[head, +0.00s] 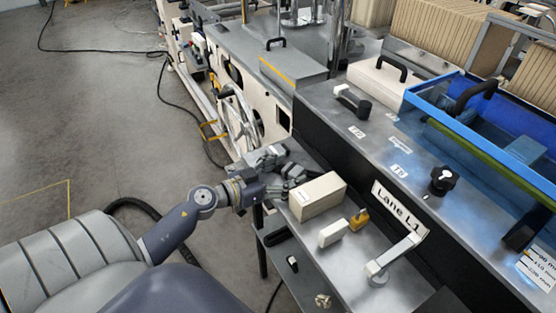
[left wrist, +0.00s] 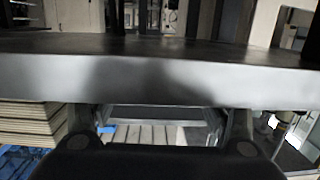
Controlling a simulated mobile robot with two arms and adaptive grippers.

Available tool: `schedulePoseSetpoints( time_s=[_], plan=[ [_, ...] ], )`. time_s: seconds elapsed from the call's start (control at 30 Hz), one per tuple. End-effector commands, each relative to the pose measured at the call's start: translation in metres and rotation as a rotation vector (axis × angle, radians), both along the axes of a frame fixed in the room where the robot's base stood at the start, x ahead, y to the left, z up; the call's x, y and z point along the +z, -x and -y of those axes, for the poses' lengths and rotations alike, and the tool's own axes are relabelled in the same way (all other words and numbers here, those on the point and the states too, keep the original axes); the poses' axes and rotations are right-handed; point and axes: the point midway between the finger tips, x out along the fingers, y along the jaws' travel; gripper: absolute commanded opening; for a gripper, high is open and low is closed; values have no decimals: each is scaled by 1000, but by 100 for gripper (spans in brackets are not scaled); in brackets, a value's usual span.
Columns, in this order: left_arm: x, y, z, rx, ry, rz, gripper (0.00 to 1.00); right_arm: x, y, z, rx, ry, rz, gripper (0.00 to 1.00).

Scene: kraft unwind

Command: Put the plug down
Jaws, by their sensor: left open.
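My left gripper (head: 283,166) is open over the far left end of the grey metal bench (head: 378,222), just behind a cream box (head: 318,195). I see nothing held between its fingers. In the left wrist view a broad grey edge crosses the picture, with dark finger parts (left wrist: 162,133) below it. I cannot tell which thing is the plug. A small white block (head: 333,232) and a small brass-coloured piece (head: 359,219) stand in front of the box. My right gripper is not in view.
A grey-white lever (head: 394,258) rises from the bench near the "Lane L1" sign (head: 399,208). A lower shelf (head: 298,282) holds small items. A blue-framed tray (head: 480,125) and a black knob (head: 443,179) are on the machine top at right. Open floor lies left.

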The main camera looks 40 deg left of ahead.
Motion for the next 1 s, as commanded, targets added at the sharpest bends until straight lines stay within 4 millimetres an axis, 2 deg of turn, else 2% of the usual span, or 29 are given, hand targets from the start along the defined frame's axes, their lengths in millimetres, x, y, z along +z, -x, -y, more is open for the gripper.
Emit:
schedulePoseSetpoints(
  time_s=[0.03, 0.13, 0.2, 0.5, 0.7, 1.0],
  plan=[
    [-12, 5, 3, -12, -6, -27, 76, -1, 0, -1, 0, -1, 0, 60],
    [-2, 5, 3, -13, -7, -25, 76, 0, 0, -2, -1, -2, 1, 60],
    [-4, 18, -2, -10, -5, -31, 76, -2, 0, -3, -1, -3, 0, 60],
    [10, 71, -23, -6, 0, -23, 76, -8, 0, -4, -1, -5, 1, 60],
    [17, 100, -35, -5, -1, -19, 76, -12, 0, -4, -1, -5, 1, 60],
    [23, 114, -41, -5, -1, -13, 76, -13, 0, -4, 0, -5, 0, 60]
  ],
)
